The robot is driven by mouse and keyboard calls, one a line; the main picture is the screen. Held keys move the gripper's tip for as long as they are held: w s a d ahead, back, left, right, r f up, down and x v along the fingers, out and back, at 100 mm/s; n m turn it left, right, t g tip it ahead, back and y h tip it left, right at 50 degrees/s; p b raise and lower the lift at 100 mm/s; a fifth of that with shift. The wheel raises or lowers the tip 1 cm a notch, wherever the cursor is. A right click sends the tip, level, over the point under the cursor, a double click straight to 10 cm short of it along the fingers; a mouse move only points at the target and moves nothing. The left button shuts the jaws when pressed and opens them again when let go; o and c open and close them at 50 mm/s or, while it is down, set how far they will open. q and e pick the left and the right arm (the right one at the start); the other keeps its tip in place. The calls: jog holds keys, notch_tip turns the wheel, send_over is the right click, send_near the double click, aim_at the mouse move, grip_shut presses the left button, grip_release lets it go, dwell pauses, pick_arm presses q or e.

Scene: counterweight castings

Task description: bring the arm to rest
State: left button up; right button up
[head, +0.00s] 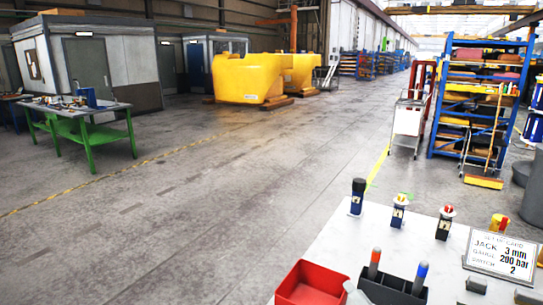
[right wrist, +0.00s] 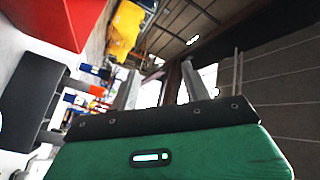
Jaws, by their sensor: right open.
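My right gripper (right wrist: 162,88) shows in the right wrist view, with its green and black body low in the picture and its grey fingers apart. Nothing is seen between the fingers. In the head view only a small pale grey piece shows at the bottom edge, between the red bin and the black bin; I cannot tell for sure that it is this gripper. The rest of the right arm is out of the picture. My left gripper is in neither view.
The white table (head: 335,238) holds a red bin (head: 312,283), a black bin (head: 392,290), several small switches and lamps, and a setup card (head: 501,256) reading jack 3 mm, gauge 200 bar, switch 2. A green workbench (head: 75,125) and yellow castings (head: 247,78) stand beyond open floor.

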jog(key=s+a+f+n+g, duration=0.2)
jog(key=s+f+n+g, duration=0.25)
jog(key=s+f, duration=0.4)
jog(key=s+d+f+n+g+h, duration=0.25)
jog(key=s+f+g, duration=0.35)
jog(key=s, duration=0.4)
jog(key=s+d+f+n+g+h, duration=0.1)
jog(key=s+d+f+g+h, duration=0.3)
jog(key=s+f, duration=0.45)
notch_tip(320, 180, down, 30)
jog(key=s+g, duration=0.1)
jog(key=s+d+f+g, duration=0.1)
jog(key=s+d+f, duration=0.1)
jog(key=s+f, duration=1.7)
jog(key=shift+s+d, duration=0.2)
jog(key=shift+d, duration=0.2)
jog(key=shift+f+g, duration=0.1)
jog(key=shift+g, duration=0.15)
